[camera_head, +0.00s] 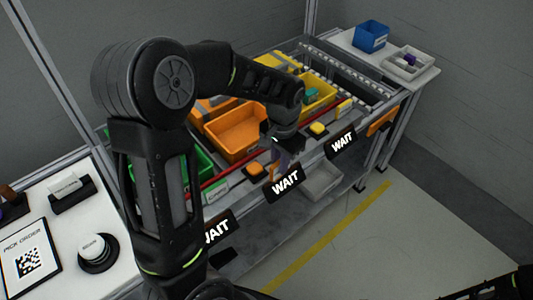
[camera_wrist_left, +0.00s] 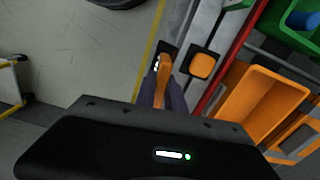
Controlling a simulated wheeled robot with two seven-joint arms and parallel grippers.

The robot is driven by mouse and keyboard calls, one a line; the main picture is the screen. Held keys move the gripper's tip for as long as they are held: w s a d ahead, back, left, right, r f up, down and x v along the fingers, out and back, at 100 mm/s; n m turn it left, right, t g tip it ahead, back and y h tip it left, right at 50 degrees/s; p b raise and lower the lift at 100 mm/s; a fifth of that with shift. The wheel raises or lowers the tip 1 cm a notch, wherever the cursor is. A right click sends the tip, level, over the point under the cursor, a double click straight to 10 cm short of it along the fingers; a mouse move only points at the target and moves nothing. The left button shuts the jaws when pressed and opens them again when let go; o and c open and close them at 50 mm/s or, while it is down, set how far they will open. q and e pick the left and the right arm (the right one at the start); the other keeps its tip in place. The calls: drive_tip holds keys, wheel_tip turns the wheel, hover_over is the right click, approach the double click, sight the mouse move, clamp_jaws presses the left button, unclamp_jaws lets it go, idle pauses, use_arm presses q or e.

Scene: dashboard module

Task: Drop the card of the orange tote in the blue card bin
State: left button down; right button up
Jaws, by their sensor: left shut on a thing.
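My left gripper (camera_head: 281,163) is in front of the orange tote (camera_head: 236,133), above the rack's front edge. In the left wrist view its two fingers (camera_wrist_left: 163,88) are shut on a thin orange card (camera_wrist_left: 163,72). The card also shows as a small orange patch below the fingers in the head view (camera_head: 272,171). The orange tote shows at the right of the left wrist view (camera_wrist_left: 262,103). The blue card bin (camera_head: 370,37) stands on the white table at the far right end of the rack, well away from the gripper. My right gripper is out of view.
A yellow tote (camera_head: 313,94) and a green tote (camera_head: 199,165) flank the orange one. Black WAIT signs (camera_head: 286,182) line the rack front. A grey tray (camera_head: 409,63) stands beside the blue bin. Floor at the right is clear.

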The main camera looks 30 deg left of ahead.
use_arm(q)
drive_tip(key=w+d+f+n, duration=0.2)
drive_tip(key=w+d+f, duration=0.1)
drive_tip(key=d+f, duration=0.5)
wheel_tip(320, 180, down, 4)
drive_tip(key=shift+d+r, duration=0.2)
